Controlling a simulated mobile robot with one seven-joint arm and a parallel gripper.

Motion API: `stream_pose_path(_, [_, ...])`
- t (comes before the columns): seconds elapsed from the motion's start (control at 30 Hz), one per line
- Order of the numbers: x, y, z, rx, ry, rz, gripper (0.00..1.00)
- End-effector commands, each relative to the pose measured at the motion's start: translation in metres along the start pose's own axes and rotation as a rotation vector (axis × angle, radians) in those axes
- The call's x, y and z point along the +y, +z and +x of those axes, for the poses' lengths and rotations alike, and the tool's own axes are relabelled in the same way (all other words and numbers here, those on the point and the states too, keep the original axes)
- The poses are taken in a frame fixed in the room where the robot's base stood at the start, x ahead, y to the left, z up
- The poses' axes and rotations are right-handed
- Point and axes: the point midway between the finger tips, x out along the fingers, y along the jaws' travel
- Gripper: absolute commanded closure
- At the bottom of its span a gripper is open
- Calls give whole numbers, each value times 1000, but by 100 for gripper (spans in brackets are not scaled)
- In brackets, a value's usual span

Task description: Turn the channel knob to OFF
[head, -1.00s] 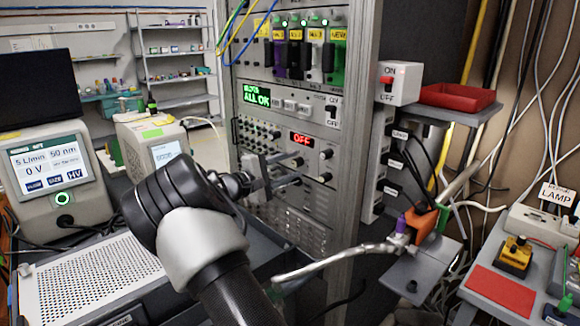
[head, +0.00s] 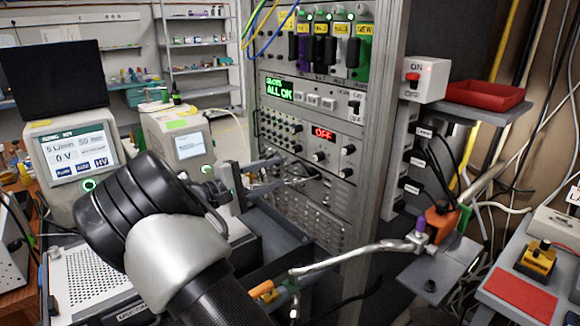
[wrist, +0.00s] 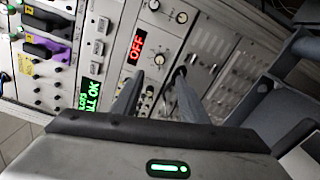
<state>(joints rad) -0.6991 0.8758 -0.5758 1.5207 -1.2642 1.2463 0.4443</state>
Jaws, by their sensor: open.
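The rack panel with a red display (head: 323,133) reading OFF carries several round black knobs. One knob (head: 319,156) is below the display, and two more are to its right, an upper one (head: 349,149) and a lower one (head: 346,172). I cannot read which is the channel knob. My gripper (head: 282,170) is open and empty, pointing at the panel, left of and a little below the knob under the display. In the wrist view that knob (wrist: 160,60) shows between the fingertips, beyond them; the display (wrist: 137,47) also reads OFF. No contact is visible.
A green ALL OK display (head: 279,88) is above. An ON/OFF switch box (head: 425,80) and a red tray (head: 484,95) are right of the rack. A metal lever (head: 350,256) crosses in front, low down. Instruments stand at left.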

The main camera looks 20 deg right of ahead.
Motion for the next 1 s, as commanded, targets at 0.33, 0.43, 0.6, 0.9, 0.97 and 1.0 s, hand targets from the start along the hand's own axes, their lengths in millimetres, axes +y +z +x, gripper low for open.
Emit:
stream_pose_path(0.33, [0, 0, -32, -1, 0, 0, 60])
stream_pose_path(0.43, [0, 0, -33, -1, 0, 0, 60])
stream_pose_path(0.6, [0, 0, -32, -1, -1, 0, 60])
stream_pose_path(0.9, [-22, 79, 2, -74, -362, 80, 60])
stream_pose_path(0.97, [-32, 106, 4, -84, -498, 118, 60])
stream_pose_path(1.0, [-38, 124, 2, -87, -585, 144, 60])
